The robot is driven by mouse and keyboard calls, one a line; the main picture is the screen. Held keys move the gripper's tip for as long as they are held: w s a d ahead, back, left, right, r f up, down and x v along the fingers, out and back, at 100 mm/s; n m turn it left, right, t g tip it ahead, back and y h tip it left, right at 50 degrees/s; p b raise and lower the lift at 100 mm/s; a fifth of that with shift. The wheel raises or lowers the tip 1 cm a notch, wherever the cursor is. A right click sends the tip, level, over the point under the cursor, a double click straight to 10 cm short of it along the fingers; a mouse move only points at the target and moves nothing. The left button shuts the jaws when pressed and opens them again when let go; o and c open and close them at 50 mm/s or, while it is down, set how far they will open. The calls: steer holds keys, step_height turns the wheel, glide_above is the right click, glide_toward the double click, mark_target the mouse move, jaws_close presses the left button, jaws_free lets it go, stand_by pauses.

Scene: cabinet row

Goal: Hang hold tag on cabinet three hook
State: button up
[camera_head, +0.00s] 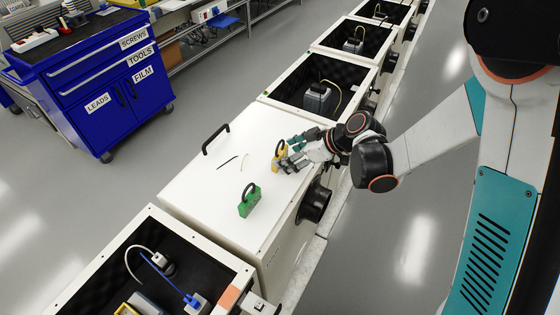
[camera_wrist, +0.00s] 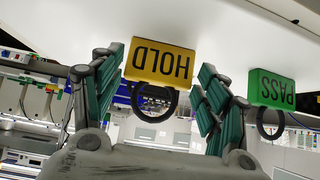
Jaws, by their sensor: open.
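The yellow hold tag (camera_wrist: 160,63), with a dark ring, stands on the white closed cabinet lid (camera_head: 185,185); it also shows in the head view (camera_head: 276,163). My gripper (camera_head: 288,158) reaches in from the right at lid height. In the wrist view my gripper (camera_wrist: 160,95) has its two green-padded fingers apart, one on each side of the hold tag and its ring, with gaps visible. The green pass tag (camera_head: 249,204) stands on the same lid, nearer the camera; it also shows in the wrist view (camera_wrist: 271,88). I cannot make out which hook is cabinet three's.
A black round fitting (camera_head: 314,203) juts from the cabinet's front. Open cabinets (camera_head: 320,84) stand on both sides. A blue tool cart (camera_head: 95,75) is at the back left.

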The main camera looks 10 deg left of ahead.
steer(key=shift+b+x, duration=0.35)
steer(key=shift+x, duration=0.45)
steer(key=shift+c, duration=0.5)
steer(key=shift+c, duration=1.3)
step_height(320, 180, up, 10)
steer(key=p, duration=0.6)
